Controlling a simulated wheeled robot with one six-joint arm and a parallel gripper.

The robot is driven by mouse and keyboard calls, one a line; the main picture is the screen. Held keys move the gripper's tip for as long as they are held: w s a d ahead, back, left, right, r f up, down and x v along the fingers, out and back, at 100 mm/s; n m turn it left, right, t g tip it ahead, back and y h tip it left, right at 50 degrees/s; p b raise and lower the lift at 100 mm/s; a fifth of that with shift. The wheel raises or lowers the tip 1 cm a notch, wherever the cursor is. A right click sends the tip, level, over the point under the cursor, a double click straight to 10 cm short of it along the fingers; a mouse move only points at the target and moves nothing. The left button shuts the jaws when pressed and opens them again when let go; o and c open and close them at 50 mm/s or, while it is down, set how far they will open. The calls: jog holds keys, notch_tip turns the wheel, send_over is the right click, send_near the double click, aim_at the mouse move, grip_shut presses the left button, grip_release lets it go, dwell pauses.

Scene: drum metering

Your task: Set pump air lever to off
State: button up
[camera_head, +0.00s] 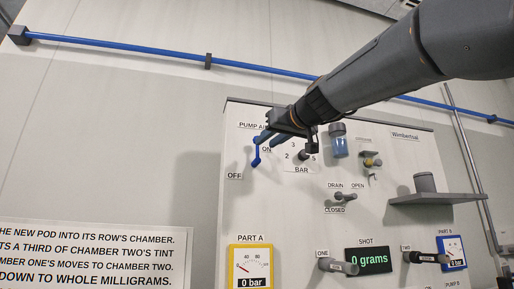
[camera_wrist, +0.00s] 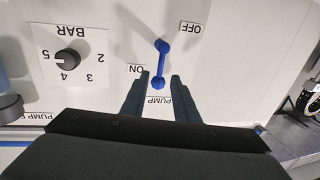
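The pump air lever (camera_head: 257,153) is a blue bar on the upper left of the white panel, under the partly covered PUMP AIR label. It stands nearly upright, with the ON label (camera_head: 267,149) beside its upper part and the OFF label (camera_head: 234,175) below left. In the wrist view the lever (camera_wrist: 162,62) runs from between my fingertips toward the OFF label (camera_wrist: 190,27). My gripper (camera_wrist: 160,78) is open, one finger on each side of the lever's near end, with gaps showing. In the head view my gripper (camera_head: 262,138) covers the lever's top.
The BAR knob (camera_wrist: 67,60) is close beside the lever. A clear container with blue liquid (camera_head: 339,146), a DRAIN lever (camera_head: 345,197) and a grey shelf (camera_head: 435,199) are further right. A blue pipe (camera_head: 130,48) crosses the wall above. The panel left of the lever is clear.

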aim_at(258, 148)
jog(key=p+x, duration=0.3)
jog(key=x, duration=0.4)
jog(key=shift+w+a+p, duration=0.2)
jog(key=shift+w+p, duration=0.1)
jog(key=shift+p, duration=0.1)
grip_shut()
dwell(1.1)
